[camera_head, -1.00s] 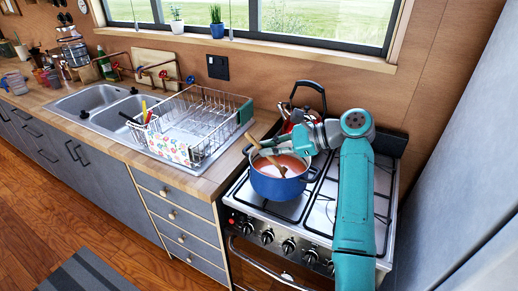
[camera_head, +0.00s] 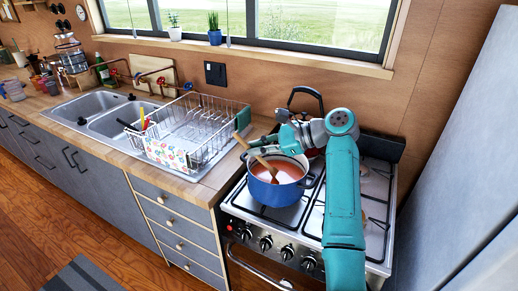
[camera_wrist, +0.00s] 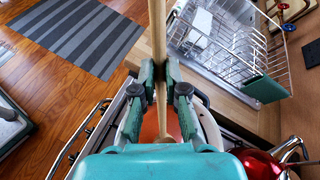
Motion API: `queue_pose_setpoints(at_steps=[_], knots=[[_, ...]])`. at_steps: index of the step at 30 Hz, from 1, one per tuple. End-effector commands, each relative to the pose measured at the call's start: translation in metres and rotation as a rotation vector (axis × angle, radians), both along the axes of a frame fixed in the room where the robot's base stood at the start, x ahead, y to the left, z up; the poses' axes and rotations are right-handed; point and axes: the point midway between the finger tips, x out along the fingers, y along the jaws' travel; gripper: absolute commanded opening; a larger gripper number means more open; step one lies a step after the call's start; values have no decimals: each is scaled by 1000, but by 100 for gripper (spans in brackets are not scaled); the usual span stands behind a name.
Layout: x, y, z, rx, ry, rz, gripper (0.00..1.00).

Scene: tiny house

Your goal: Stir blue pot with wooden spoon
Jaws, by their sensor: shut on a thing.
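The blue pot (camera_head: 275,192) stands on the front left of the stove and holds orange-red liquid. The wooden spoon (camera_head: 264,162) leans in it, its handle tilted up to the left and its lower end in the liquid. My gripper (camera_head: 252,144) is above the pot's back left rim, shut on the spoon handle. In the wrist view, both fingers of my gripper (camera_wrist: 161,82) press on the spoon handle (camera_wrist: 158,30), with the liquid (camera_wrist: 149,126) below. My gripper hides part of the pot there, and the spoon's bowl is hidden in the liquid.
A red kettle (camera_wrist: 262,165) stands behind the pot, partly hidden by my arm. A wire dish rack (camera_head: 205,125) and a double sink (camera_head: 90,104) are to the left. A window is behind the counter, and a tall grey surface (camera_head: 460,170) stands at the right.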

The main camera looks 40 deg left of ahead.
Motion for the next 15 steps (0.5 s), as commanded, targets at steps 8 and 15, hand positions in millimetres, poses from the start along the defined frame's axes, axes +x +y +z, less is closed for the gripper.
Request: queue_pose_setpoints(at_steps=[8,15], knots=[[-11,3,17,1,-2,1,0],[-20,6,30,1,-3,2,0]])
